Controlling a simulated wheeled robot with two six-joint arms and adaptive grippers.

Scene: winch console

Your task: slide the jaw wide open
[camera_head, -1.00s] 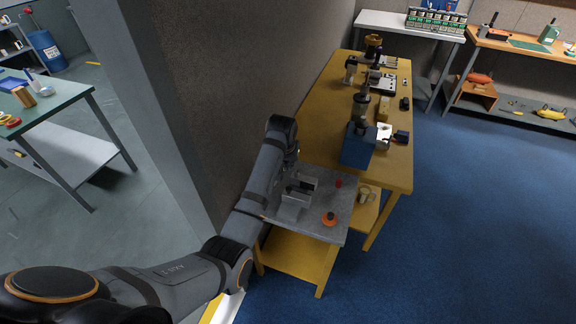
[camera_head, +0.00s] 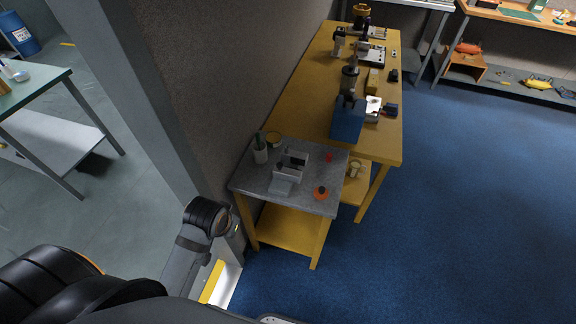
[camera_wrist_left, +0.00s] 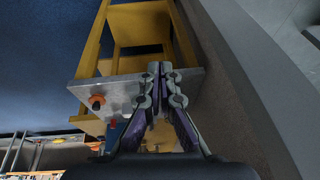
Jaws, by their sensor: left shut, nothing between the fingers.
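A small grey vise-like device (camera_head: 287,176) stands on the grey top (camera_head: 250,181) of a low yellow stand in the head view. Two upright pale blocks face each other across a dark gap, likely the jaw. My left gripper (camera_wrist_left: 160,70) is shut and empty in the wrist view, with its two fingers together in front of the stand. The fingers cover part of the grey top (camera_wrist_left: 118,88) there, and I cannot make out the vise clearly. In the head view my left arm is folded low, left of the stand. My right gripper is not in view.
An orange knob (camera_head: 320,193) and a red button (camera_head: 328,157) are on the grey top. A pot with a green item (camera_head: 261,153) stands at its back left. A long yellow bench (camera_head: 309,100) with a blue machine (camera_head: 348,119) adjoins behind. Blue floor is free to the right.

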